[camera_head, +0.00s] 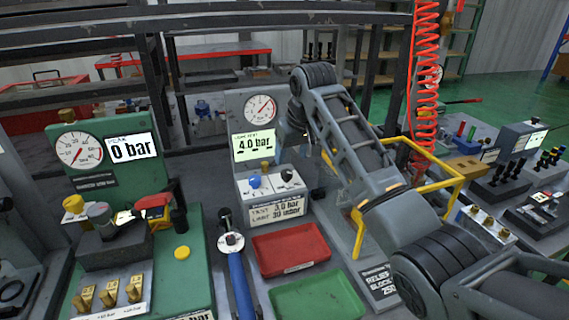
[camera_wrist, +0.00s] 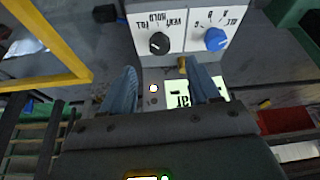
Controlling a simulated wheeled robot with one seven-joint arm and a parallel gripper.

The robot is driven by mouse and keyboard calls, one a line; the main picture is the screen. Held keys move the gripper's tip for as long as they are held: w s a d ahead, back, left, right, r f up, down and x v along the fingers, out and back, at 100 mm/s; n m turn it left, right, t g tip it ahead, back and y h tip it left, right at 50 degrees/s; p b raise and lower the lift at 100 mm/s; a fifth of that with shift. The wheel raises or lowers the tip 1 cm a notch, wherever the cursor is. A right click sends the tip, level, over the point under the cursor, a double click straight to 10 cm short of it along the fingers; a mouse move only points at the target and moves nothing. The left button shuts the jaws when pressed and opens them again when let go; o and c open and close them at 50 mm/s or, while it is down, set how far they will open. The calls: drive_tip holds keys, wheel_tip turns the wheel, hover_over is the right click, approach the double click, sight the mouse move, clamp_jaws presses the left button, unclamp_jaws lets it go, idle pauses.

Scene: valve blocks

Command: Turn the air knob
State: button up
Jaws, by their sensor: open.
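A white block (camera_head: 272,190) near the middle of the bench carries a blue knob (camera_head: 255,181) and a black knob (camera_head: 287,174). In the wrist view both appear upside down at the top: the black knob (camera_wrist: 158,43) among the words FILL, VENT and HOLD, and the blue knob (camera_wrist: 214,39) among ALL, A, B and C. I can read no label saying air. My gripper (camera_wrist: 163,84) is open and empty, its fingers apart from both knobs. In the head view my arm hides most of it. A gauge (camera_head: 260,109) stands behind, above a 4.0 bar display (camera_head: 254,145).
A yellow frame (camera_head: 440,185) stands beside my arm, with a red coiled hose (camera_head: 424,80) behind. Red (camera_head: 290,249) and green (camera_head: 318,299) trays lie in front of the white block.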

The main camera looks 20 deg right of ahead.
sight(287, 172)
drive_tip(key=x, duration=0.7)
drive_tip(key=shift+s, duration=0.1)
drive_tip(key=c, duration=1)
